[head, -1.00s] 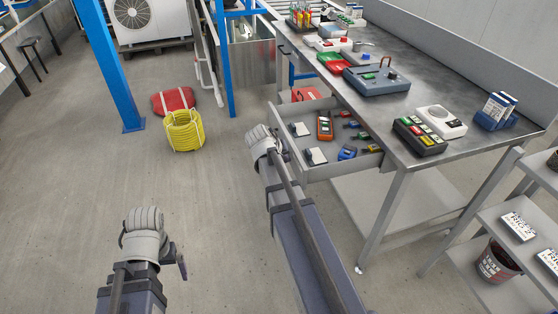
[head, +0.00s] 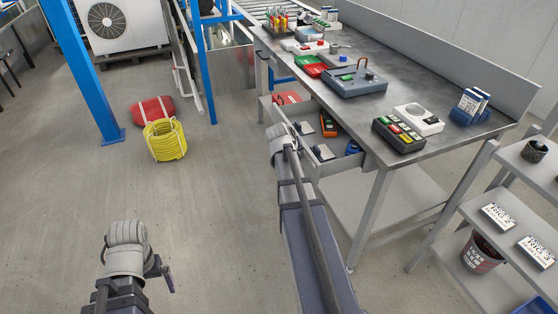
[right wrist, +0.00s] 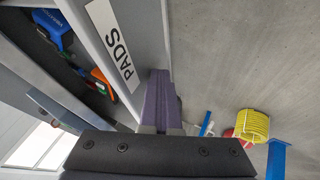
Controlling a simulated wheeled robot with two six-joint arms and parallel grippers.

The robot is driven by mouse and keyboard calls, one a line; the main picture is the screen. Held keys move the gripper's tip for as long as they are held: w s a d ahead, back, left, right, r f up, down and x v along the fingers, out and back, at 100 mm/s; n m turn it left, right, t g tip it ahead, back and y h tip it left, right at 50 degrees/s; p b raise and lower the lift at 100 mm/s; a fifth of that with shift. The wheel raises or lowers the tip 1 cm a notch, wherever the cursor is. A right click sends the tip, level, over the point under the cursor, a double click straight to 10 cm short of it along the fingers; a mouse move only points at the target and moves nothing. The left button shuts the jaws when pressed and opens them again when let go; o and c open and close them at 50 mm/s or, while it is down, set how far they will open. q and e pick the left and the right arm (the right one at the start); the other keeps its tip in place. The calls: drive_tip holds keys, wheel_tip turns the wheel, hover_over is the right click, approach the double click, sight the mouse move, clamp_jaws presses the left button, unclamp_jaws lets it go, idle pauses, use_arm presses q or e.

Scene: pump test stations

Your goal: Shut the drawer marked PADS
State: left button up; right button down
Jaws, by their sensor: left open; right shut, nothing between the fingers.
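The drawer marked PADS (head: 340,165) stands partly open under the workbench, with orange and blue meters and white-topped items inside. Its PADS label (right wrist: 112,50) shows on the drawer front in the right wrist view. My right gripper (right wrist: 160,100) is shut and empty, its purple fingers at the drawer front beside the label; I cannot tell for sure whether they touch it. In the head view my right arm hides part of the front and its own fingertips. My left gripper (head: 166,277) is open and empty over the floor at lower left, well away from the drawer.
Shelves (head: 455,210) stand at right. A yellow hose coil (head: 165,140) and a red bag (head: 152,110) lie on the floor at left, by a blue post (head: 85,75).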

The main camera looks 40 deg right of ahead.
hover_over(342, 153)
drive_tip(key=shift+a, duration=0.15)
drive_tip(key=shift+d+r, duration=0.1)
drive_tip(key=shift+d, duration=0.15)
use_arm(q)
drive_tip(key=shift+a, duration=0.1)
use_arm(e)
drive_tip(key=shift+d, duration=0.15)
drive_tip(key=a, duration=0.4)
drive_tip(key=shift+w+a, duration=0.4)
use_arm(q)
wheel_tip(342, 153, up, 8)
drive_tip(key=p, duration=0.8)
drive_tip(key=shift+w+a, duration=0.4)
drive_tip(key=shift+a, duration=0.05)
use_arm(e)
drive_tip(key=v, duration=1)
drive_tip(key=shift+w+d, duration=0.1)
